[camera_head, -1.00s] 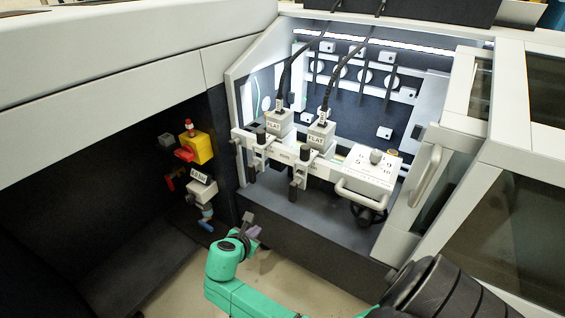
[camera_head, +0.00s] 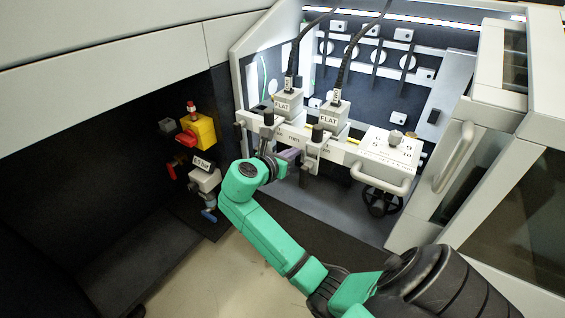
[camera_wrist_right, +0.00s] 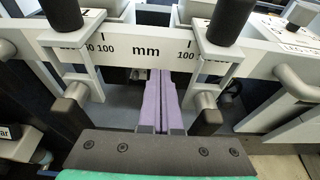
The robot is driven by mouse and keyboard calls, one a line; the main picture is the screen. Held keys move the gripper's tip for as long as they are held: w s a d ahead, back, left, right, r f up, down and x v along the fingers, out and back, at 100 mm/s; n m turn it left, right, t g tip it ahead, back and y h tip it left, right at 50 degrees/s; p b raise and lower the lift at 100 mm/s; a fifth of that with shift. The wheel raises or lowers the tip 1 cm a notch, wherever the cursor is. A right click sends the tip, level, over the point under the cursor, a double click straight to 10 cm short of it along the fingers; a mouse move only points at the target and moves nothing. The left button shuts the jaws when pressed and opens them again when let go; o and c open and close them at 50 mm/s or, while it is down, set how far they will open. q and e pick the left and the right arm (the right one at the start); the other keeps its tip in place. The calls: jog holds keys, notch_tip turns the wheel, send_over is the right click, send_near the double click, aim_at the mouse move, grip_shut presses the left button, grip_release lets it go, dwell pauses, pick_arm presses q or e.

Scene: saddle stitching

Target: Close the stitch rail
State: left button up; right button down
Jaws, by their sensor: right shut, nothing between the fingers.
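The stitch rail (camera_head: 343,151) is a pale bar with a mm scale across the front of the open machine bay. Two grey stitch heads marked FLAT, a left one (camera_head: 288,103) and a right one (camera_head: 334,117), stand at it. My right gripper (camera_head: 291,155) is at the rail's front, near the two heads. In the right wrist view the rail (camera_wrist_right: 145,52) crosses the top. The lavender fingers (camera_wrist_right: 160,78) are together and empty, pointing between two dark-knobbed brackets, their tips near the rail's lower edge. Contact cannot be told. My left gripper is out of view.
A white box with a dial (camera_head: 392,145) and a bar handle sits at the rail's right end, above a black handwheel (camera_head: 380,202). A yellow and red switch (camera_head: 198,131) and a gauge unit (camera_head: 204,178) are at the left. An open door with a handle (camera_head: 454,157) stands right.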

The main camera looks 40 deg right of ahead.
aim_at(300, 142)
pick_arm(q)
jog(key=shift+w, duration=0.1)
pick_arm(e)
jog(key=shift+w+d, duration=0.1)
jog(key=shift+d, duration=0.25)
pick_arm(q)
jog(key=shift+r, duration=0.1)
pick_arm(e)
jog(key=shift+d, duration=0.1)
